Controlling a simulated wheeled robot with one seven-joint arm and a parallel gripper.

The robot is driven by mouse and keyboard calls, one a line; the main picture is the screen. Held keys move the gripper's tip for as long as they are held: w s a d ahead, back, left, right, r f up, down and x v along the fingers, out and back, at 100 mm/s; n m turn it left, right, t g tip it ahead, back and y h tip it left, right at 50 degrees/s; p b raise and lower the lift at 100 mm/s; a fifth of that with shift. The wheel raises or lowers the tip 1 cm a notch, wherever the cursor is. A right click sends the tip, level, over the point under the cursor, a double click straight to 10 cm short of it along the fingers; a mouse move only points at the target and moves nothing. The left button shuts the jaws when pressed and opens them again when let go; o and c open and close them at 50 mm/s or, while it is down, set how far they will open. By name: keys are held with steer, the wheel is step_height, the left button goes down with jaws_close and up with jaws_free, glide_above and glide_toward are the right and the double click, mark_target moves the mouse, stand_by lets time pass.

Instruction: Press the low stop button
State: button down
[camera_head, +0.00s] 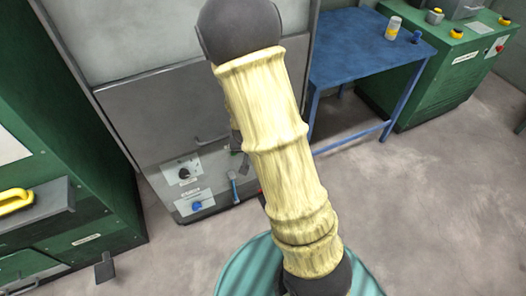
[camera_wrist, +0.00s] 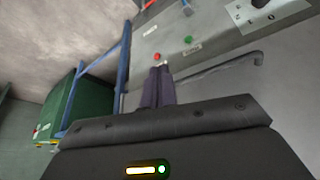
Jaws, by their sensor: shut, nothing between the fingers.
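A small red button (camera_wrist: 157,57) sits on the grey machine face in the wrist view, with a green button (camera_wrist: 188,40) to its right. My gripper (camera_wrist: 160,71) is shut and empty, its dark fingertips close to the red button in the picture. I cannot tell whether they touch it.
The machine's lower front carries a black knob (camera_head: 184,173), a blue knob (camera_head: 197,206) and a blue-handled lever (camera_head: 233,187). A bar handle (camera_wrist: 225,66) runs near my fingers. A blue table (camera_head: 365,45) and a green cabinet (camera_head: 440,75) stand at right. Floor at lower right is clear.

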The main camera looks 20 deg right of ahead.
steer(key=w+d+f+t+h+b, duration=0.2)
steer(key=w+d+f+b, duration=0.1)
steer(key=f, duration=0.6)
steer(key=w+d+f+t+h+b, duration=0.2)
steer(key=d+f+b, duration=0.3)
steer(key=f, duration=0.4)
steer(key=w+d+f+n+t+h+b, duration=0.1)
steer(key=w+d+f+t+h+b, duration=0.1)
steer(key=f+b, duration=0.4)
step_height(320, 180, down, 4)
steer(key=w+d+h, duration=0.1)
steer(key=d, duration=0.1)
steer(key=shift+w+d+t+h, duration=0.3)
steer(key=shift+d, duration=0.05)
steer(key=w+b, duration=0.4)
steer(key=w, duration=0.4)
steer(key=shift+w+a, duration=0.15)
steer(key=shift+w, duration=0.25)
steer(key=shift+s, duration=0.1)
